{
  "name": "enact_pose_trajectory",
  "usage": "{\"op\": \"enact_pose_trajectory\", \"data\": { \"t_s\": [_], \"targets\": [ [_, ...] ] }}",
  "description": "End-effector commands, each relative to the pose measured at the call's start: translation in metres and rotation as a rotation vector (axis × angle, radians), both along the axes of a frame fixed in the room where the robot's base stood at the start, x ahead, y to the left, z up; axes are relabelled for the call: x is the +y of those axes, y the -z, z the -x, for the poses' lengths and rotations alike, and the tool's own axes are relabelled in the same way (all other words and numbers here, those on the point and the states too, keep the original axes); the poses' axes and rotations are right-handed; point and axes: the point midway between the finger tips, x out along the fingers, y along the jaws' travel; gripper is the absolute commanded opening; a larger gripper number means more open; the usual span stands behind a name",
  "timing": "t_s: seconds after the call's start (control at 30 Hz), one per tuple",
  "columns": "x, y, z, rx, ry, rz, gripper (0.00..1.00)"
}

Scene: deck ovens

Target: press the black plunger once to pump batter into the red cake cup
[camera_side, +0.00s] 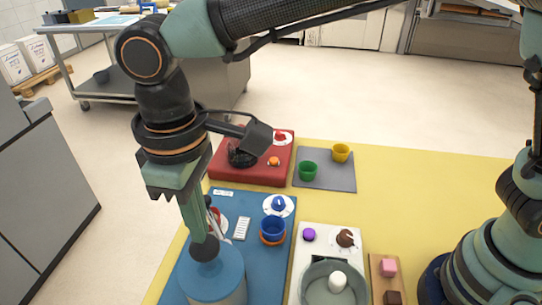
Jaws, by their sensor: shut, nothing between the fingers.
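My gripper (196,232) points down at the left of the work area, its fingers shut and empty. Its tips meet a dark rounded knob (206,249), which looks like the black plunger, on the lid of a blue cylinder (217,282). They appear to touch, but I cannot tell how far the knob is pressed down. Behind the fingers a small red piece (214,214) shows over a white patch, mostly hidden; I cannot tell whether it is the red cake cup. No batter is visible.
A blue cup (272,228) stands in an orange ring on the blue panel (252,275), near a blue knob (279,204). Green (307,171) and yellow (341,152) cups stand on a grey mat (327,182). A grey bowl (318,290) is in front.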

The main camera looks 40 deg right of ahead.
Motion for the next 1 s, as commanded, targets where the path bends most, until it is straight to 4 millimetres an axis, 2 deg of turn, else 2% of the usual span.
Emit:
{"op": "enact_pose_trajectory", "data": {
  "t_s": [0.63,1.0],
  "targets": [
    [0.0,-0.055,0.0,-0.002,0.0,-0.002,0.0],
    [0.0,-0.06,0.0,-0.001,0.0,-0.001,0.0]
  ]
}}
